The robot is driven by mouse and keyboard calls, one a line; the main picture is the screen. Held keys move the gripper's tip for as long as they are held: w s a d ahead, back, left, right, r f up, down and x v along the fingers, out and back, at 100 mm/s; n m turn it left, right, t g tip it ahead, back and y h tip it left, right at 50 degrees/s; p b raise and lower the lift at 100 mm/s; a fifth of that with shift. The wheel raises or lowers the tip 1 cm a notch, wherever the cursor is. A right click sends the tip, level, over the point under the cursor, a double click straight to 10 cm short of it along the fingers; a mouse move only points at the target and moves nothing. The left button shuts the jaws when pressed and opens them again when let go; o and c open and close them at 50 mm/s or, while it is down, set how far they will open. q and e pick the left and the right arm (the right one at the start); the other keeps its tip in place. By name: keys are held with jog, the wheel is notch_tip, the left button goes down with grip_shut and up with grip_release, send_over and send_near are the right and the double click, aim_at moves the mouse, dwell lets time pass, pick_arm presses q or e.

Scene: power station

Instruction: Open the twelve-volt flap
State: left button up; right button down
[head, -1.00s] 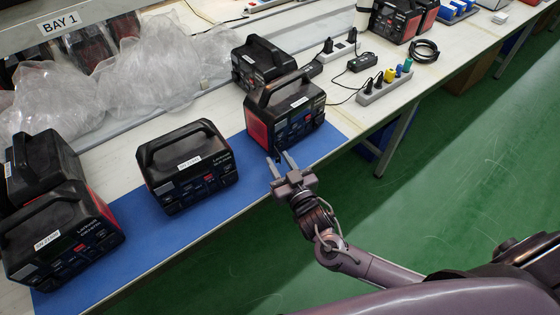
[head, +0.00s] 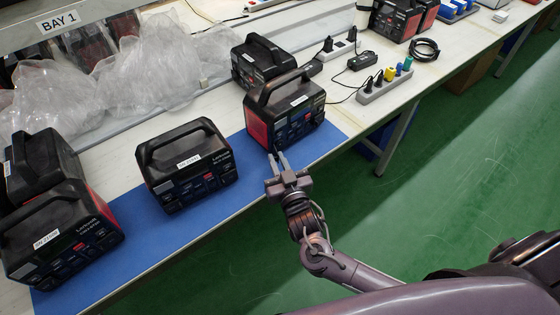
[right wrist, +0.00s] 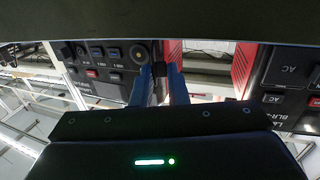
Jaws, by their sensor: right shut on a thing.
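The black power station with red sides (head: 300,122) stands on the blue mat, its front panel toward my right arm. My right gripper (head: 279,154) is at the lower left corner of that front panel. In the right wrist view, its two blue fingers (right wrist: 164,84) are close together with a small dark piece between them, apparently the twelve-volt flap (right wrist: 160,84). Beside the fingers is a round socket (right wrist: 139,52) on the panel. The flap itself is too small and covered to make out in the head view. My left gripper is not in view.
Another power station (head: 187,165) stands to the left on the blue mat (head: 225,205), with more at the far left (head: 62,235). One stands behind (head: 262,62). A power strip with coloured plugs (head: 385,88) lies to the right. The mat's front edge is clear.

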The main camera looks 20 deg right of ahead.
jog(key=m+h, duration=0.1)
jog(key=a+m+h, duration=0.1)
jog(key=h, duration=0.1)
jog(key=h+b, duration=0.1)
jog(key=shift+w+a+f+m, duration=0.1)
jog(key=shift+w+a+m, duration=0.05)
jog(key=shift+a+m, duration=0.2)
jog(key=shift+w+a+m+g+h+b, duration=0.15)
jog(key=shift+m+g+h+b, duration=0.25)
jog(key=shift+h, duration=0.35)
jog(key=shift+w+a+m+g+h+b, duration=0.1)
jog(key=shift+m+g+h+b, duration=0.2)
jog(key=shift+m+h, duration=0.35)
jog(key=shift+h, duration=0.3)
jog(key=shift+r, duration=0.2)
jog(key=c, duration=1.5)
grip_release()
jog(key=shift+s+f, duration=0.1)
jog(key=shift+s, duration=0.05)
jog(key=v, duration=0.7)
jog(key=shift+s+a+b, duration=0.15)
jog(key=shift+s+b, duration=0.1)
jog(key=shift+b, duration=0.15)
